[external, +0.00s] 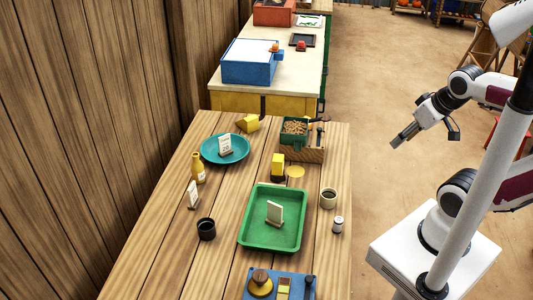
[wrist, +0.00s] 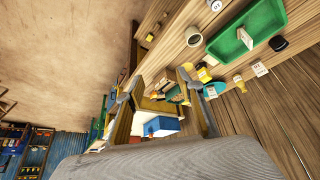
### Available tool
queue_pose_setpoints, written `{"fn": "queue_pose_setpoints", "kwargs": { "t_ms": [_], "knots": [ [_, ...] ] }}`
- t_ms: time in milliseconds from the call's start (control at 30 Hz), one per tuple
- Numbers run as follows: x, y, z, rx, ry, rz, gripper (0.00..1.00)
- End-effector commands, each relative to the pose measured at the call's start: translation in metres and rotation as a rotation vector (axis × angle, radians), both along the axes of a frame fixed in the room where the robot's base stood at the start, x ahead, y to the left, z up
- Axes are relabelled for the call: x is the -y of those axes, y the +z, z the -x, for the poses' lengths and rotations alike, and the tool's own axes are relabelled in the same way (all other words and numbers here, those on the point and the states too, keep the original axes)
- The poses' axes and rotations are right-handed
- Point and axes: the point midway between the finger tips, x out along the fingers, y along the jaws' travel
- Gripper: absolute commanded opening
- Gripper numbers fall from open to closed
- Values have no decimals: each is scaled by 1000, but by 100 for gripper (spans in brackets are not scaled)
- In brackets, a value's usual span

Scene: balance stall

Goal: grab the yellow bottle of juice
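The yellow bottle of juice (external: 198,168) stands upright on the wooden table, at its left side beside the teal plate (external: 210,158). It also shows small in the wrist view (wrist: 239,79), to the right of my fingers. My gripper (external: 401,138) is up in the air off the table's right side, far from the bottle. In the wrist view my gripper (wrist: 155,88) has its two fingers wide apart with nothing held between them.
A green tray (external: 243,238) with a white card (external: 275,212) lies mid-table. A black cup (external: 206,229) and another white card (external: 193,194) stand near the bottle. A grey cup (external: 328,199), a small jar (external: 338,225) and a wooden box (external: 312,155) line the right side.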

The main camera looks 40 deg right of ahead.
Motion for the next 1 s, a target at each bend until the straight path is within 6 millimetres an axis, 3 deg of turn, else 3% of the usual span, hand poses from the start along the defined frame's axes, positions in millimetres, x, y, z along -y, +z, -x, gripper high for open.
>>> {"fn": "queue_pose_setpoints", "kwargs": {
  "t_ms": [267, 467, 1000],
  "knots": [
    [-1, 1, -2, 2, 3, -1, 37],
    [-7, 5, -18, 18, 23, -9, 37],
    [-59, 24, -131, 138, 136, -63, 37]
  ]
}}
